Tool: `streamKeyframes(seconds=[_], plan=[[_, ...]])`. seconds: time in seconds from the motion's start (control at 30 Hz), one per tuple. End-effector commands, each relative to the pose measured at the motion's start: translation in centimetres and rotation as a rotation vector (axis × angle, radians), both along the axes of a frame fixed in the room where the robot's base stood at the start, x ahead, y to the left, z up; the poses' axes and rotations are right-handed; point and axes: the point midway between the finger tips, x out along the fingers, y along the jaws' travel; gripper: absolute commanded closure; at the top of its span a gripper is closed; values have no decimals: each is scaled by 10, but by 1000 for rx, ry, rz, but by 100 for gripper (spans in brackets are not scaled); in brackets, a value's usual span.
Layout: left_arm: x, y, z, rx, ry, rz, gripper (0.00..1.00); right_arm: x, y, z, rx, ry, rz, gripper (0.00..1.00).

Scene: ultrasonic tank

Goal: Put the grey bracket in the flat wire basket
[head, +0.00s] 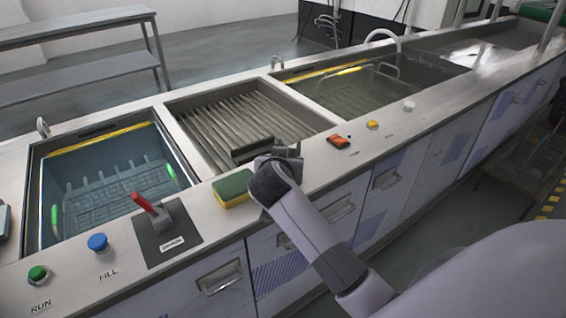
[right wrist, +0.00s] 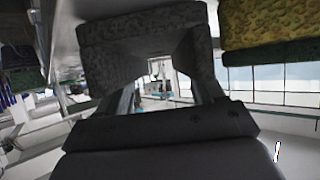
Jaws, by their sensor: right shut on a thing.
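My right gripper (head: 272,152) is over the near edge of the ribbed middle bay, beside the sponge. It is shut on a dark grey piece that looks like the grey bracket (head: 253,149). In the right wrist view a speckled grey piece (right wrist: 150,22) lies across the fingers. Its full shape is hidden. A wire basket (head: 120,185) with upright prongs and green handles is in the liquid of the left tank. Another wire basket (head: 352,82) with raised handles sits in the far tank; I cannot tell which is the flat one. My left gripper is not in view.
A green and yellow sponge (head: 233,188) lies on the counter and shows in the right wrist view (right wrist: 268,25). A red lever (head: 142,203), blue button (head: 97,242), green button (head: 38,273) and orange switch (head: 339,142) stand along the front edge. The ribbed bay (head: 215,120) is otherwise empty.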

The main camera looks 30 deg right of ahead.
Motion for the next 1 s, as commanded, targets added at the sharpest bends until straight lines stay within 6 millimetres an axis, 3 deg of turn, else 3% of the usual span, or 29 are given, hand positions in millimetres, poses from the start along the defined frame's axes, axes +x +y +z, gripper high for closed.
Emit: streamKeyframes(seconds=[0.17, 0.2, 0.23, 0.27, 0.67, 1.0], plan=[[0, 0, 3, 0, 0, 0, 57, 0, 0, 0, -2, -3, 0, 84], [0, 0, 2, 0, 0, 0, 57, 0, 0, -2, 0, 0, -1, 20], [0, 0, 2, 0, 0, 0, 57, 0, 0, -2, 0, 0, -1, 10], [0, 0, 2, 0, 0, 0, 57, 0, 0, -2, 0, 0, -1, 7], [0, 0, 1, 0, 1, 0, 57, -3, 3, 3, 0, 0, 1, 7], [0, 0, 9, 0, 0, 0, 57, -46, 36, 34, 2, -2, 3, 7]])
